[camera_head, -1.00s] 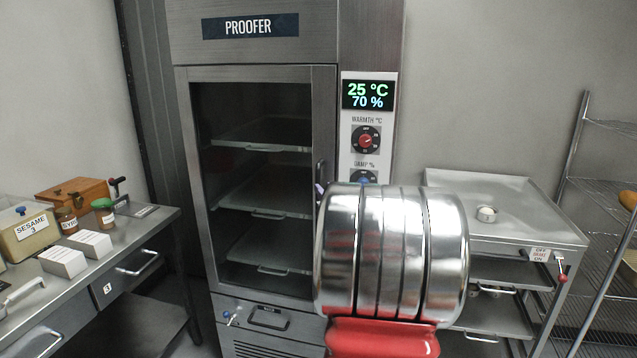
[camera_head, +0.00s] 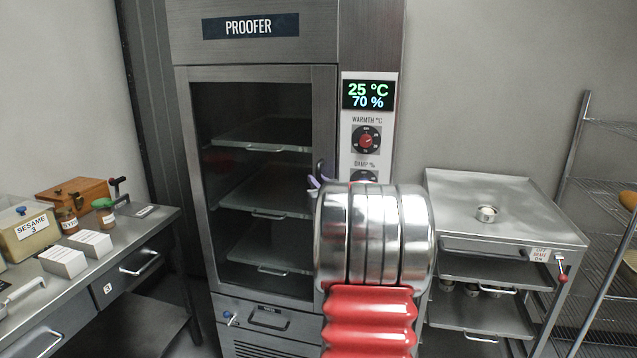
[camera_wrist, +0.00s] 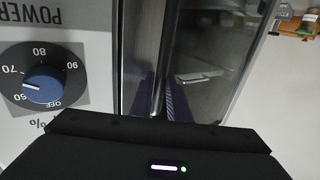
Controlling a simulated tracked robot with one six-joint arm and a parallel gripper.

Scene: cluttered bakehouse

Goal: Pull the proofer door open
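The proofer (camera_head: 385,40) stands in the middle of the head view. Its glass door (camera_head: 325,110) is shut, with dim shelves behind the glass. The upright dark handle (camera_head: 319,170) is on the door's right side, its lower part hidden by my arm. In the head view, purple fingertips of my gripper (camera_head: 315,183) show at the handle. In the wrist view, the handle bar (camera_wrist: 164,50) runs down between the two purple fingers of my gripper (camera_wrist: 158,98). The fingers look apart, one on each side of the bar; contact is hard to tell.
A control panel with a red knob (camera_head: 366,140) is right of the handle; a blue knob (camera_wrist: 44,86) shows in the wrist view. A workbench (camera_head: 165,222) with boxes and jars is at left. A steel cart (camera_head: 455,200) stands at right, close to my arm.

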